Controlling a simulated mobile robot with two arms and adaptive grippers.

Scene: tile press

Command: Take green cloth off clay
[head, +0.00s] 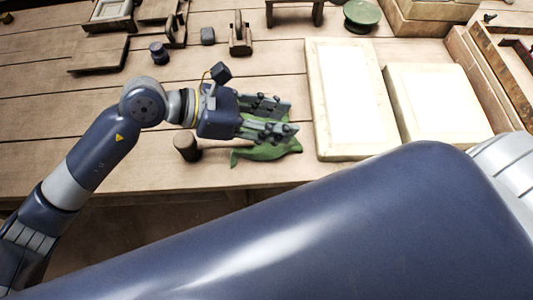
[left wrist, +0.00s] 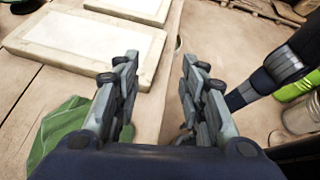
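The green cloth (head: 266,152) lies in a crumpled, raised heap near the front edge of the wooden table. It also shows at the left of the left wrist view (left wrist: 58,128), partly behind a finger. Any clay under it is hidden. My left gripper (head: 291,117) is open, with its fingers over the back part of the cloth in the head view. I cannot tell whether a finger touches the cloth. My right gripper is not seen.
Two pale framed slabs (head: 350,98) lie right of the cloth. A dark brown cylinder (head: 187,147) stands just left of it. Small blocks, a purple jar (head: 159,53) and a green round object (head: 361,15) stand farther back. A large blue arm part of mine covers the foreground.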

